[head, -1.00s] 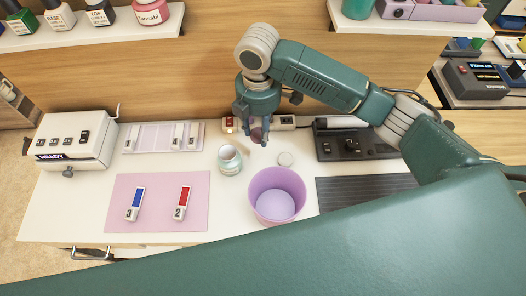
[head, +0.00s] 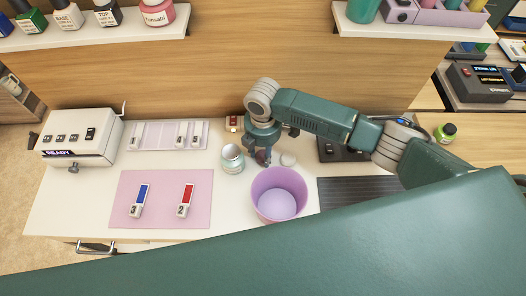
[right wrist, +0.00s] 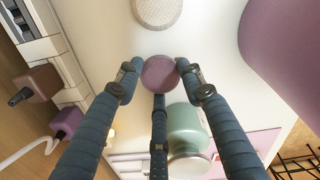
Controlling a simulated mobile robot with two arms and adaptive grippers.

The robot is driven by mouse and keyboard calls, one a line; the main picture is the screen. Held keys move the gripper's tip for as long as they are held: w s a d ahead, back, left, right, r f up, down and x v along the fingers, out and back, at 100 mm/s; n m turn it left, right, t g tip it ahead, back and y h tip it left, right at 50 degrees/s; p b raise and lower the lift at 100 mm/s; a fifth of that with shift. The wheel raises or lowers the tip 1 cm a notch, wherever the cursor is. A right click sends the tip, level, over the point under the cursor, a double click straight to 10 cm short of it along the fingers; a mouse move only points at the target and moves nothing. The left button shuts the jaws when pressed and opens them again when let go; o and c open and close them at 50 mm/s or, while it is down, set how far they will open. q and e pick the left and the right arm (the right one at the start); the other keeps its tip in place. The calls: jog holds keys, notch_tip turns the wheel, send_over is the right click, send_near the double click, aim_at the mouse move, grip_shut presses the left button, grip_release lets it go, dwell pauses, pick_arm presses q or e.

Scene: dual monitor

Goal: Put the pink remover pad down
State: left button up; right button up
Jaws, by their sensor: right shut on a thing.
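The pink remover pad (right wrist: 160,75), a small dusky pink round piece, sits between the fingertips of my right gripper in the right wrist view. In the head view my right gripper (head: 262,152) hangs just behind the purple bin, between the open jar and the round lid. It is shut on the pad, which shows as a small dark spot partly hidden by the fingers. I cannot tell whether the pad touches the white tabletop (head: 75,210). My left gripper is not in view.
The jar (head: 231,160) stands left of my right gripper, close by. The pale round lid (head: 288,159) lies to its right. The purple bin (head: 279,184) stands in front. A pink mat (head: 165,205) with two numbered swatches lies left. A black device (head: 335,150) sits right.

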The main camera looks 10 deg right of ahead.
aim_at(263, 155)
jog(key=shift+f, duration=0.1)
jog(key=o, duration=1)
jog(key=shift+r, duration=0.25)
notch_tip(263, 155, up, 12)
jog(key=shift+f+b, duration=0.1)
jog(key=shift+b, duration=0.4)
